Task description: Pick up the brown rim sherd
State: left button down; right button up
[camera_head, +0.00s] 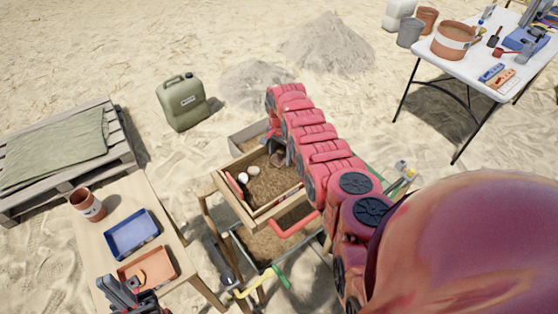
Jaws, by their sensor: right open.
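A wooden sieve box (225,197) holding brown soil stands in the middle. A small brown piece (278,160), perhaps the brown rim sherd, lies on the soil near its far right side, partly hidden by my right gripper. My right arm reaches in from the lower right, and its gripper (272,153) points down over the box. This gripper is open; I cannot tell whether it touches the piece. My left gripper (138,291) is at the lower left, by the orange tray (160,258); its jaws are unclear. An orange-brown piece (138,277) lies in that tray.
A blue tray (132,233) and a terracotta pot (87,204) are on the wooden table (182,262). A green jerrycan (183,103) stands behind. A white table (452,72) with tools is at the upper right.

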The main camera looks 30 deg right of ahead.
jog(key=c, duration=1)
jog(key=shift+r, duration=0.1)
